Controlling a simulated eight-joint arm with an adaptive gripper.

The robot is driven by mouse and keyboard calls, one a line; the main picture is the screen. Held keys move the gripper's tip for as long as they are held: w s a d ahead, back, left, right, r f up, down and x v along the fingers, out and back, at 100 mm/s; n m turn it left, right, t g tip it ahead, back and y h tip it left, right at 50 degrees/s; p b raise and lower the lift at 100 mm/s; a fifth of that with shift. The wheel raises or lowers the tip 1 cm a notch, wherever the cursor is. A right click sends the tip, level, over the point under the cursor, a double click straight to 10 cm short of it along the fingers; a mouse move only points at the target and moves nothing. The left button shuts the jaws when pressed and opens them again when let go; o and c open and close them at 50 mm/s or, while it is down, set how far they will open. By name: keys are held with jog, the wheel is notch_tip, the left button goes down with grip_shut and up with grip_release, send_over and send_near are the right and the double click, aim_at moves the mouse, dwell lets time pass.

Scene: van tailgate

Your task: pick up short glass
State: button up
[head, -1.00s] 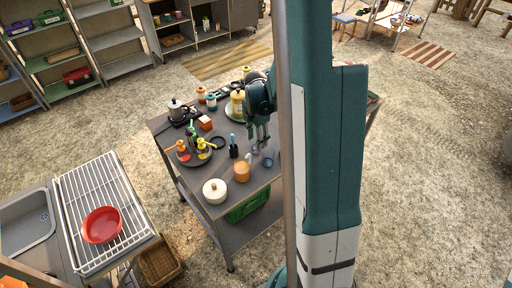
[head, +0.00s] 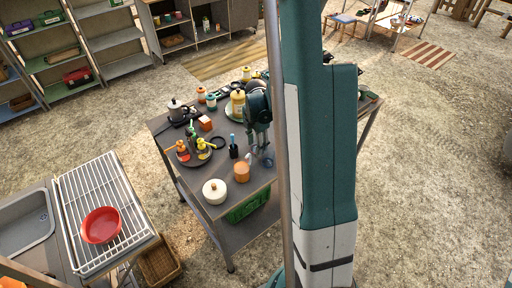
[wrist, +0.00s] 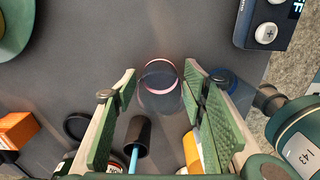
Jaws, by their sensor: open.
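A clear short glass (wrist: 161,98) with a pinkish rim stands on the dark grey table (wrist: 90,35). In the wrist view it lies between the fingertips of my gripper (wrist: 160,72), with a gap on each side. My gripper is open and empty, with its green-padded fingers pointing down at the glass. In the head view my gripper (head: 259,148) is low over the table's right part, and the glass is small and hard to make out beside the fingers.
A bluish cup (head: 267,161) stands close to the right finger. A dark device (wrist: 266,22) lies at the wrist view's upper right.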

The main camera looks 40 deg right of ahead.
jog(key=c, duration=0.7)
jog(key=shift+r, duration=0.25)
notch_tip(320, 180, up, 10)
jog(key=p, duration=0.1)
jog(key=shift+f, duration=0.2)
dwell(0.6)
